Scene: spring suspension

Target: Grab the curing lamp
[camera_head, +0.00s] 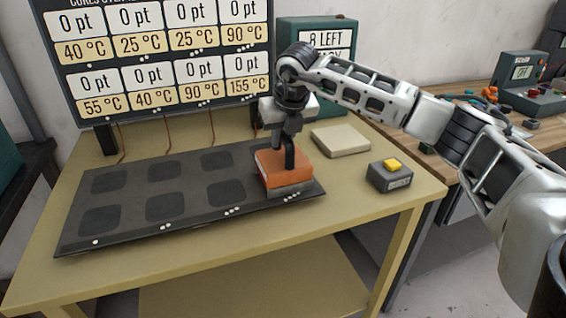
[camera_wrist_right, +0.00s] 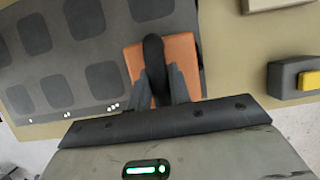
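The curing lamp (camera_head: 283,168) is an orange block with a grey lower edge and an upright black handle. It stands on the right end of the dark mat (camera_head: 140,232). In the right wrist view the lamp (camera_wrist_right: 184,52) lies straight ahead, its black handle between my fingers. My right gripper (camera_head: 289,135) comes down from above onto the handle. In the wrist view its two grey fingers (camera_wrist_right: 162,82) sit close against both sides of the handle, and no gap shows. My left gripper is out of view.
A grey box with a yellow button (camera_head: 390,176) stands right of the lamp, and a pale flat block (camera_head: 341,140) lies behind it. A display board (camera_head: 160,55) rises behind the mat. The table front (camera_head: 200,255) is bare.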

